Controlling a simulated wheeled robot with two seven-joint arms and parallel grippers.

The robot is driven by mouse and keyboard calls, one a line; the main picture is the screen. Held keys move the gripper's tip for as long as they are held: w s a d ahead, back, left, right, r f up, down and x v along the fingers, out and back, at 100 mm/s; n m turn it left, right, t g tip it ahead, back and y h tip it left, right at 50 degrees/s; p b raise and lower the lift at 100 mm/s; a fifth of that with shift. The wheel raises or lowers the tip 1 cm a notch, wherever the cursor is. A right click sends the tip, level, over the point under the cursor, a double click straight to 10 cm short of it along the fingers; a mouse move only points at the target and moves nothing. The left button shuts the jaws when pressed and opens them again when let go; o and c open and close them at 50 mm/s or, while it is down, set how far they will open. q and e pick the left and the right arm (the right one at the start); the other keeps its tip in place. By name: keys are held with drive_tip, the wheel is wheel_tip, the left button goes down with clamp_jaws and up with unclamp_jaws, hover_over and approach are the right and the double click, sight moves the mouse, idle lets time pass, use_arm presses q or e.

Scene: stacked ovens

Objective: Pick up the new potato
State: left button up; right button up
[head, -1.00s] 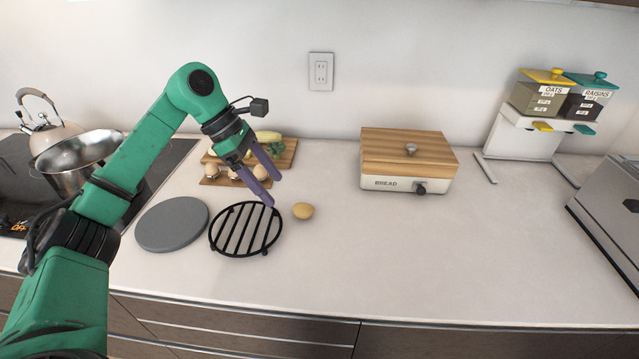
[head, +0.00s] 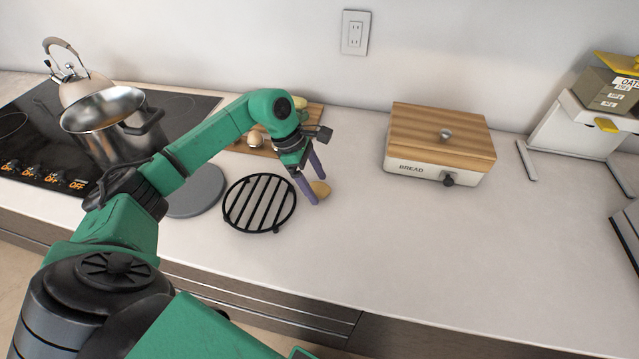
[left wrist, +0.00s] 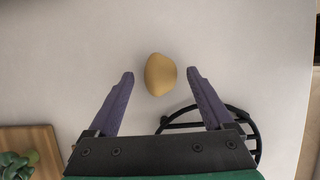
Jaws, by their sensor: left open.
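The new potato (head: 321,188) is a small tan, rounded lump on the pale counter, just right of the black round rack. In the head view it is partly hidden behind my left gripper (head: 317,183). In the left wrist view the potato (left wrist: 160,74) lies a little beyond the fingertips, centred between their lines. My left gripper (left wrist: 160,75) is open, with its two purple fingers spread and nothing held. My right gripper is not in view.
The black rack (head: 259,204) and a grey round plate (head: 196,192) lie left of the potato. The bread box (head: 438,143) stands to the right. Counter in front is clear.

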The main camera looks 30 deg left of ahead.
use_arm(q)
drive_tip(key=shift+d+f, duration=0.2)
drive_tip(key=shift+f, duration=0.25)
clamp_jaws()
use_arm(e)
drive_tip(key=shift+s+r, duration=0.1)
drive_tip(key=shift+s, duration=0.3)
use_arm(q)
drive_tip(key=shift+w, duration=0.1)
